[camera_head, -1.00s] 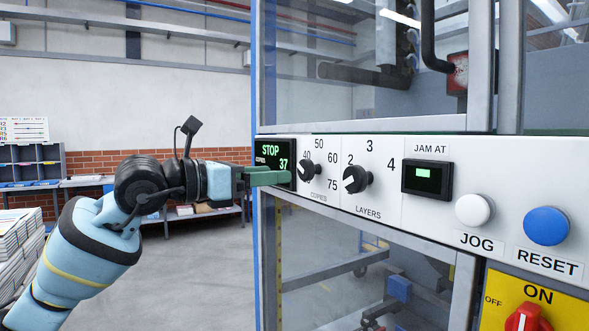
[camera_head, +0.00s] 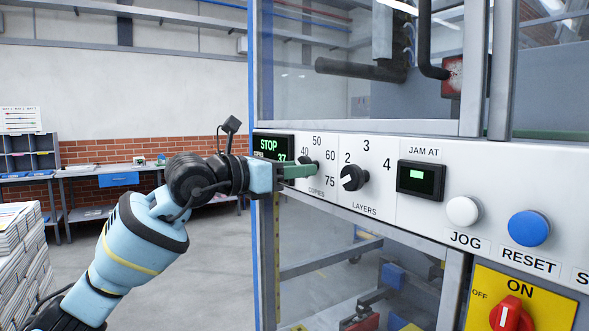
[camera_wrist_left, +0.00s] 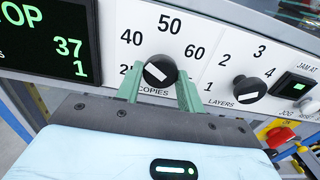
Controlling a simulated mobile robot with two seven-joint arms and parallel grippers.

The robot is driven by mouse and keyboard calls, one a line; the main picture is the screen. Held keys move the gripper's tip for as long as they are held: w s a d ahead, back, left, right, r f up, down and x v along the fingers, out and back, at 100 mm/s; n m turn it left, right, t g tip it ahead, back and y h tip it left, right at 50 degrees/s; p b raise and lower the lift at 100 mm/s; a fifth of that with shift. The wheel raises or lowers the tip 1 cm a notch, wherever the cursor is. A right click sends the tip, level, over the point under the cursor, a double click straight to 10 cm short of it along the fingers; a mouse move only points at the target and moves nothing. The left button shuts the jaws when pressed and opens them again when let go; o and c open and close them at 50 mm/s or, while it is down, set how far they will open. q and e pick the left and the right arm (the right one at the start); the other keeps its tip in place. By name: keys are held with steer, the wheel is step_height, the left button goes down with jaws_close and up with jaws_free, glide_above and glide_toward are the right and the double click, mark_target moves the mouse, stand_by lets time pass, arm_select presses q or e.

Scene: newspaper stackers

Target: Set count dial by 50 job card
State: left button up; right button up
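The count dial (camera_wrist_left: 160,72), a black knob with a white pointer labelled COPIES, is on the white panel (camera_head: 400,150). In the left wrist view its pointer slants to the upper left, toward 40. My left gripper (camera_head: 300,169) is at this dial; its green fingers (camera_wrist_left: 158,88) lie on either side of the knob. Whether they press on it is unclear. In the head view the fingers mostly hide the dial. The display (camera_wrist_left: 58,50) reads 37 with 1 below; STOP shows in the head view. I make out no job card. My right gripper is out of view.
The LAYERS knob (camera_head: 354,178) is just right of the count dial. Farther right are the JAM AT display (camera_head: 420,178), white JOG button (camera_head: 463,210), blue RESET button (camera_head: 529,228) and red ON/OFF switch (camera_head: 510,315). Paper stacks (camera_head: 20,250) stand at left.

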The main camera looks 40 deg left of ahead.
arm_select(q)
steer(key=c, duration=0.4)
steer(key=shift+m, duration=0.4)
steer(key=shift+a+r+m, duration=0.1)
steer(key=shift+m, duration=5.4)
steer(key=o, duration=1)
